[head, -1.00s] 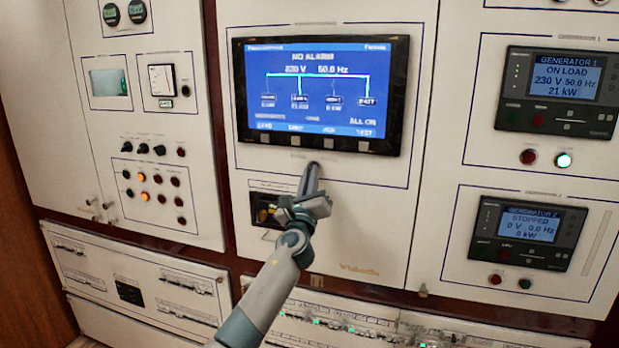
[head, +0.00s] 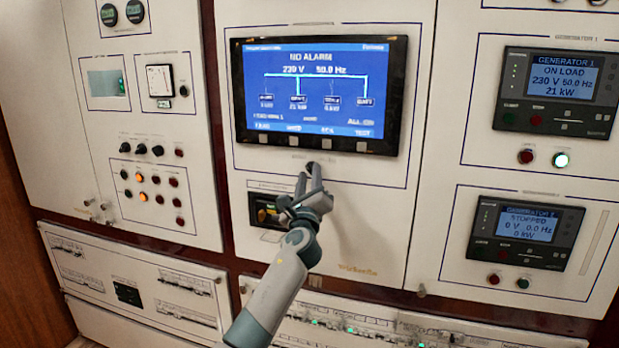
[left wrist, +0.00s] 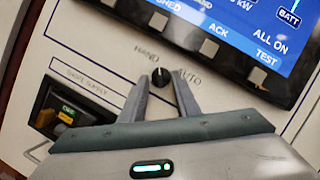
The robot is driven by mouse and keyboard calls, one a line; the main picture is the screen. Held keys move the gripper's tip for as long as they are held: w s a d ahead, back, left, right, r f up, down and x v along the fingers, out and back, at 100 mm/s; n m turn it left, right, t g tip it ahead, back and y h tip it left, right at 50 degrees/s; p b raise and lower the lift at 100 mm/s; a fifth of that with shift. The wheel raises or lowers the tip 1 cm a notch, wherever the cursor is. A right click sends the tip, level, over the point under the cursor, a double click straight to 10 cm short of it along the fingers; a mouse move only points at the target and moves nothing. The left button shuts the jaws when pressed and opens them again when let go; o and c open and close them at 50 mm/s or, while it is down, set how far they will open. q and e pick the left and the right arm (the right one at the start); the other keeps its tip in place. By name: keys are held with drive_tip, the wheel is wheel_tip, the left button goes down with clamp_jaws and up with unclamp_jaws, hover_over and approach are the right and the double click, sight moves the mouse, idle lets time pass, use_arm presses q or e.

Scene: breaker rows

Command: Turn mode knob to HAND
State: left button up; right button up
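The mode knob (left wrist: 160,78) is small and black, on the cream panel below the big screen. In the left wrist view the HAND label is to its upper left and the AUTO label to its right. Its pointer is too small to read surely. In the head view the knob (head: 312,168) shows at my fingertips. My left gripper (head: 308,178) is open, its fingers parted. In the left wrist view the gripper's fingertips (left wrist: 162,80) stand on either side of the knob, with no clear grip on it. My right gripper is out of view.
The blue screen (head: 320,95), with a row of square buttons along its lower edge, is just above the fingers. A black and yellow switch (head: 267,212) sits to the lower left. Generator panels (head: 558,92) are at the right. Small knobs and lamps (head: 142,178) are at the left.

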use_arm(q)
drive_tip(key=shift+s, duration=0.15)
drive_tip(key=shift+s+a+f, duration=0.1)
drive_tip(key=shift+s+f, duration=0.05)
drive_tip(key=shift+s, duration=0.4)
drive_tip(key=b+v, duration=0.2)
drive_tip(key=v, duration=1.4)
drive_tip(key=shift+b, duration=0.4)
